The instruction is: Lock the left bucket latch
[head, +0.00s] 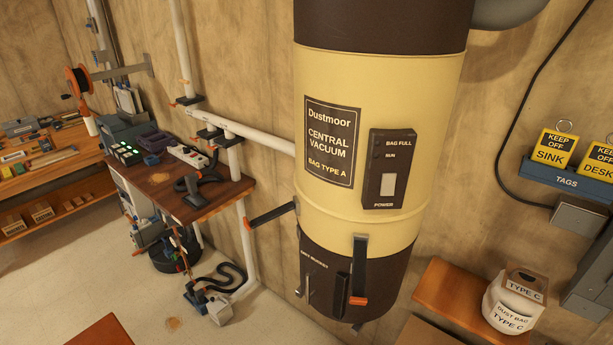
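The cream central vacuum canister (400,215) hangs on the wall in the middle of the head view, with the dark dirt bucket (322,300) at its bottom. A dark latch lever with an orange tip, the left bucket latch (272,216), sticks out to the left from the canister's left side, swung away from the bucket. A second latch (359,268), also orange-tipped, hangs down flat over the bucket's front right. A dark upright handle (342,294) is on the bucket's front. Neither of my grippers is in view.
A wooden desk (165,200) with devices stands at left, beside a white pipe (245,240). A shelf (455,300) with a Type C dust bag (515,303) is at right. A brown surface (95,332) shows at bottom left. Floor between is partly clear.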

